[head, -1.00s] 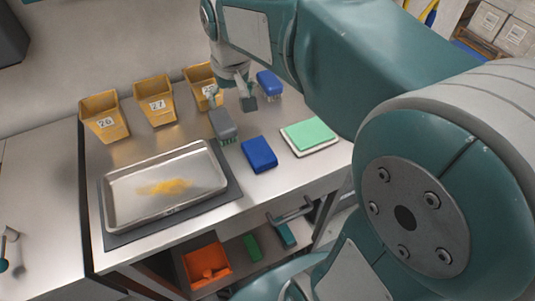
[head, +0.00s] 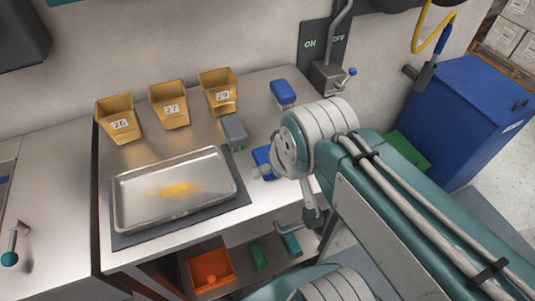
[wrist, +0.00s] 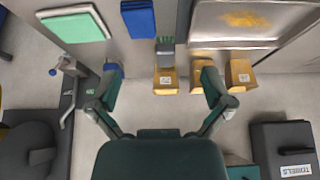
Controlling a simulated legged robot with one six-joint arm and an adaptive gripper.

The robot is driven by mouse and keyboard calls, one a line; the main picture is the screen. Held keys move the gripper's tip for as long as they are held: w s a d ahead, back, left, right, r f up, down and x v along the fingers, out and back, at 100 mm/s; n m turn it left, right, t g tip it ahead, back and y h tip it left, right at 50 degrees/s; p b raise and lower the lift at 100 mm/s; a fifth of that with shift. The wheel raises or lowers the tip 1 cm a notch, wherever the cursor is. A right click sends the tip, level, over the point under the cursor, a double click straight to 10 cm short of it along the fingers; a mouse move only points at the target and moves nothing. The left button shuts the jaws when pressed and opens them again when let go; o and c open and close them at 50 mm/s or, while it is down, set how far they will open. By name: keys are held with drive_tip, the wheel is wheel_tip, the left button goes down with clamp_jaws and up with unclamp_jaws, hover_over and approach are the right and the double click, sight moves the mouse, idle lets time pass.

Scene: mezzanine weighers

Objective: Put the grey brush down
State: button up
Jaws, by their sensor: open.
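The grey brush (head: 235,131) rests on the steel table, between the right-hand yellow bin and the metal tray. It also shows in the wrist view (wrist: 165,57), with green bristles at one end, in front of a yellow bin. My gripper (wrist: 160,73) is open and empty, its two fingers spread wide. It is apart from the brush, which appears beyond the fingers, between them in the picture. In the head view my arm largely hides the gripper.
The metal tray (head: 125,212) with yellow powder lies on a dark mat. Numbered yellow bins (head: 119,123) line the back. A blue brush (head: 283,92) stands right of them. A switch box (head: 326,76) is behind.

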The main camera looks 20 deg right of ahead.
drive_tip(key=w+f, duration=0.1)
drive_tip(key=w, duration=1.2)
drive_tip(key=g, duration=0.1)
approach(234, 126)
drive_tip(key=shift+w+a+f, duration=0.2)
drive_tip(key=shift+w+f, duration=0.05)
drive_tip(key=shift+f, duration=0.2)
drive_tip(key=shift+w+f, duration=0.35)
drive_tip(key=shift+f, duration=0.2)
drive_tip(key=x, duration=1)
drive_tip(key=shift+d, duration=0.2)
drive_tip(key=shift+s+f, duration=0.1)
drive_tip(key=shift+f, duration=0.15)
drive_tip(key=c, duration=1)
drive_tip(key=shift+c, duration=0.2)
